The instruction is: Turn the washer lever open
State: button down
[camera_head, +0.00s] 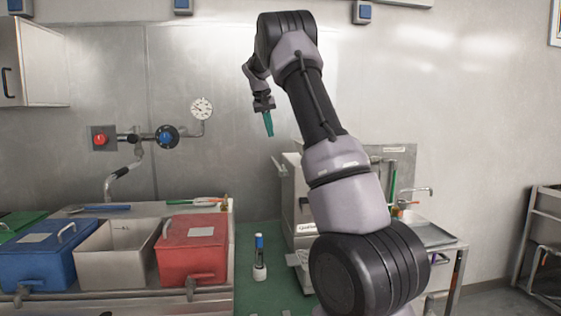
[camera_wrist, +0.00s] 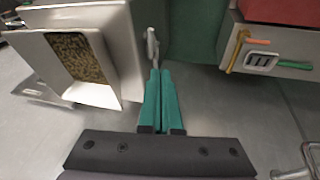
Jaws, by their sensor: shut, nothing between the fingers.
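My gripper (camera_head: 269,124) has green fingers and hangs pointing down, high in front of the metal wall in the head view. In the wrist view my gripper (camera_wrist: 160,72) is shut, with its green fingers side by side and nothing between them. A pale box-shaped machine (camera_wrist: 132,40), with brown beans (camera_wrist: 76,56) in its open top, stands left of the fingers. A small silver lever (camera_wrist: 152,45) shows on its side, just beyond the fingertips in the picture; whether they touch is unclear. The machine (camera_head: 292,193) is partly hidden by my arm in the head view.
A blue bin (camera_head: 40,264), a beige bin (camera_head: 112,258) and a red bin (camera_head: 193,252) stand at left. A bottle (camera_head: 259,262) stands on the green surface (camera_head: 263,236). A pipe with a blue valve knob (camera_head: 167,137) and a gauge (camera_head: 202,108) is on the wall.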

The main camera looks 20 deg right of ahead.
send_near(284, 168)
jog(key=w+d+f, duration=0.2)
jog(key=w+f, duration=0.2)
jog(key=f, duration=0.1)
jog(key=shift+s+d+f, duration=0.15)
jog(key=shift+d+f, duration=0.05)
jog(key=shift+f, duration=0.45)
